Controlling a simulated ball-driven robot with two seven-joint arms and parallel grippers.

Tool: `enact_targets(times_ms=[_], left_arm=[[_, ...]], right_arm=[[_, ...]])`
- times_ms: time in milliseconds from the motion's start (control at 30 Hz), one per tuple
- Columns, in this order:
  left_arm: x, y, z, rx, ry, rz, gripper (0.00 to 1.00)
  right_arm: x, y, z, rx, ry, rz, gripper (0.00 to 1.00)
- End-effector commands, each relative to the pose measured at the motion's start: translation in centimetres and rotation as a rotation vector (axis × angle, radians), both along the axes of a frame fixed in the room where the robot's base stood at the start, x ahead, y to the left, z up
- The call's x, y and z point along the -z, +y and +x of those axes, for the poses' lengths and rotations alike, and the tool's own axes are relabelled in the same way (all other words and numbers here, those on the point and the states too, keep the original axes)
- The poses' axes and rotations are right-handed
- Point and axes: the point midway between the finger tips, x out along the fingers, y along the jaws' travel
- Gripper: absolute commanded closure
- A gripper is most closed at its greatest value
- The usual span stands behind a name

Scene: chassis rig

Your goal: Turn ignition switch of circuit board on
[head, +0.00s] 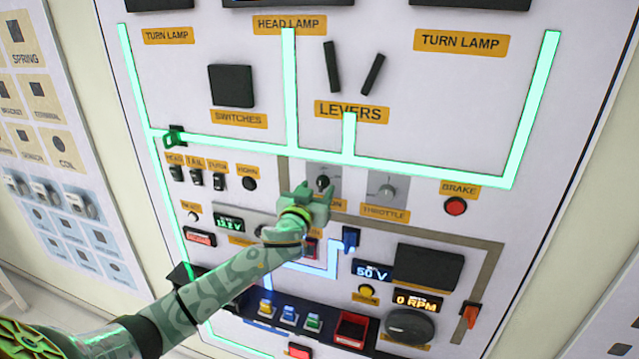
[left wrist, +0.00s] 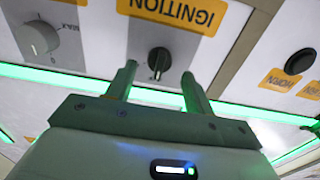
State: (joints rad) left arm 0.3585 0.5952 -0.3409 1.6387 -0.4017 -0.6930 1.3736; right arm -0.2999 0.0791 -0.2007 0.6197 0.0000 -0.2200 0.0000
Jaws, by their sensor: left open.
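The ignition switch (head: 322,183) is a black rotary knob on a grey plate in the middle of the white circuit board (head: 400,215). In the left wrist view the knob (left wrist: 159,60) shows upside down below the orange IGNITION label (left wrist: 175,14). My left gripper (head: 312,193) is in front of the switch and partly hides its label in the head view. My right gripper is not in view.
The throttle knob (head: 387,191) sits just right of the ignition, with the red brake button (head: 456,207) beyond. The horn button (head: 250,184) and small toggle switches (head: 197,176) are to the left. Glowing green lines (head: 290,90) run across the board.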

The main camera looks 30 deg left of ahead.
Motion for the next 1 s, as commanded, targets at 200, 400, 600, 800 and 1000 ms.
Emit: enact_targets(times_ms=[200,400,600,800,1000], left_arm=[[0.0,0.5,2.3,0.001,0.000,0.000,0.47],[0.1,0.6,2.6,0.001,0.000,-0.001,0.47],[0.1,0.6,2.6,0.001,0.000,-0.001,0.67],[0.1,0.6,2.6,0.001,0.000,0.000,0.91],[0.0,0.6,2.6,0.000,0.005,0.019,0.91]], right_arm=[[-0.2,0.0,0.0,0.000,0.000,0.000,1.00],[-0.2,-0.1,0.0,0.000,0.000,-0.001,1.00],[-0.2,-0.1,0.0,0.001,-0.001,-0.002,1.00],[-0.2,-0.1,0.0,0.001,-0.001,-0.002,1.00],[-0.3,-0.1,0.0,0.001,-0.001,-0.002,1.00]])
